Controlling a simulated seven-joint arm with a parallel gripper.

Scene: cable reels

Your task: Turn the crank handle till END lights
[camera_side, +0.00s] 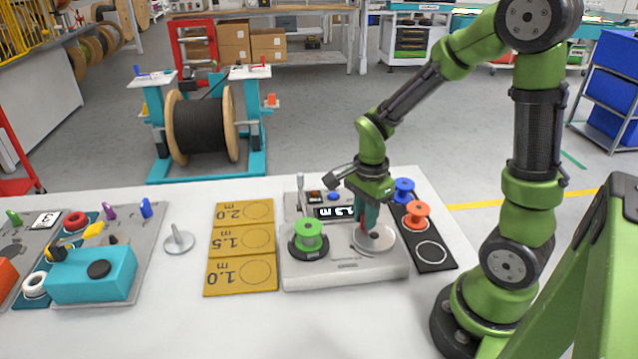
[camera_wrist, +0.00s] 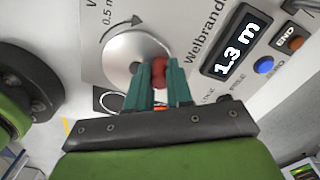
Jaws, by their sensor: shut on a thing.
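The white winding machine (camera_side: 345,272) stands on the table with a round grey crank disc (camera_side: 373,240) on its top, also in the wrist view (camera_wrist: 125,60). My gripper (camera_side: 368,222) points down over the disc, its green fingers closed on the red crank handle (camera_wrist: 159,70). The fingers hide part of the handle. The display (camera_wrist: 233,47) reads 1.3 m. The END lamp (camera_wrist: 296,43) is a dull brown-orange and shows no clear glow. A blue button (camera_wrist: 263,65) is beside it. A green reel (camera_side: 308,238) sits at the machine's left end.
A black strip (camera_side: 435,266) right of the machine carries a blue reel (camera_side: 403,190) and an orange reel (camera_side: 416,214). Yellow length cards (camera_side: 228,241) lie to the left. The front table is clear.

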